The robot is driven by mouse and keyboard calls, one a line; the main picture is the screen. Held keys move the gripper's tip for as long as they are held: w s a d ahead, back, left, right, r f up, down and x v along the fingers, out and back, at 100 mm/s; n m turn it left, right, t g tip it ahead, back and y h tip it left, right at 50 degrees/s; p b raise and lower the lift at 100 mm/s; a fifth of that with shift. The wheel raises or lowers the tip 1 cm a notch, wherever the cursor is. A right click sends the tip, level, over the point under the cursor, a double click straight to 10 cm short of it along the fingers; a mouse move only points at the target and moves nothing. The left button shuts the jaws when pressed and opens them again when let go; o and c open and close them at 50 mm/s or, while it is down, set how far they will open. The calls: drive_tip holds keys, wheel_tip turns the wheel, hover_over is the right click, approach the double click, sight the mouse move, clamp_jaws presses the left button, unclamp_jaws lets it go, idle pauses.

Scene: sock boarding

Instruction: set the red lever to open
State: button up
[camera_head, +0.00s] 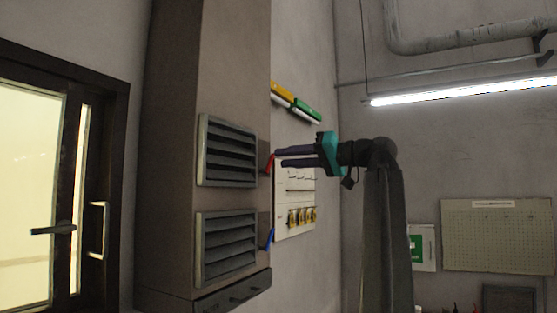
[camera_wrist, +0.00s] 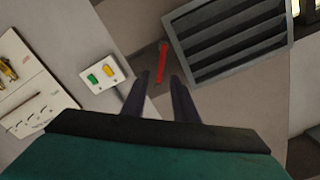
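The red lever (camera_head: 269,163) sticks out from the side of the tall grey-brown cabinet, beside the upper vent. It also shows in the wrist view (camera_wrist: 161,64), just ahead of the fingertips and roughly between their lines. My gripper (camera_head: 279,157) is dark-fingered with a teal body and reaches left toward the lever. In the wrist view its two fingers (camera_wrist: 162,78) stand apart with a gap between them, and nothing is held. I cannot tell whether the fingertips touch the lever. A blue lever (camera_head: 270,236) sits lower on the same cabinet side.
The cabinet's upper vent (camera_head: 228,152) is close to the lever. A white panel (camera_head: 294,200) is on the wall behind my gripper. A small box with green and yellow buttons (camera_wrist: 101,73) is left of the lever in the wrist view. A door (camera_head: 60,180) stands at left.

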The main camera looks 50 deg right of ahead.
sight(273, 159)
drive_tip(key=shift+p+x, duration=0.5)
drive_tip(key=shift+x, duration=1.25)
drive_tip(key=shift+d, duration=0.1)
clamp_jaws()
